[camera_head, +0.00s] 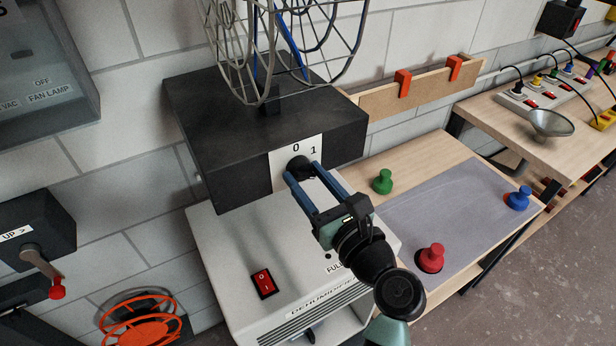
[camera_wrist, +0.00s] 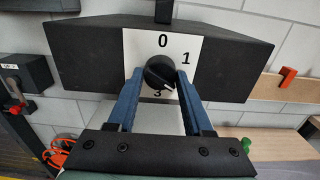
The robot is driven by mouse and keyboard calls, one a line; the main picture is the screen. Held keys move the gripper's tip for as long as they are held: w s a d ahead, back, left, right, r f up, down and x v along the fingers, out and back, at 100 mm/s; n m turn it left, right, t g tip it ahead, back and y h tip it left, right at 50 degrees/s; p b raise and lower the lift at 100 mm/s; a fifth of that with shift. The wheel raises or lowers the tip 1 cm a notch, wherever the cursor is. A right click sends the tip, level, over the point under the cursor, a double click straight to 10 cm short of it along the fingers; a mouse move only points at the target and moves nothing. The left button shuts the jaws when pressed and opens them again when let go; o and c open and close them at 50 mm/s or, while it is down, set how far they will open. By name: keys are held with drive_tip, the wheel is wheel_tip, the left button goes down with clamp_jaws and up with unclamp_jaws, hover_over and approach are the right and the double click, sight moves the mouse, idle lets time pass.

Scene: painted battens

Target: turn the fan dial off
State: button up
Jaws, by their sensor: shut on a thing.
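The fan dial (camera_wrist: 158,72) is a round black knob on a white plate (camera_wrist: 136,45) on the front of the fan's black base (camera_head: 220,140). In the wrist view the plate shows 0 at the top, 1 at upper right and 3 at the bottom. A pale mark on the knob seems to point to the lower right, away from 0. My gripper (camera_wrist: 160,74) has its blue fingers on both sides of the knob and is shut on it. In the head view the dial (camera_head: 298,162) is partly hidden by my fingers. The wire fan cage (camera_head: 285,45) stands above the base.
A white dehumidifier (camera_head: 225,255) with a red switch (camera_head: 263,283) is below the base. Green (camera_head: 383,181), red (camera_head: 431,258) and blue (camera_head: 519,198) knobbed pieces stand on the wooden bench to the right. A lever box (camera_head: 40,230) is on the left wall.

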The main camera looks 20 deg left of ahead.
clamp_jaws()
drive_tip(key=shift+d+n+b, duration=0.1)
drive_tip(key=shift+n+b, duration=7.45)
drive_tip(key=shift+n, duration=4.35)
drive_tip(key=shift+r, duration=0.1)
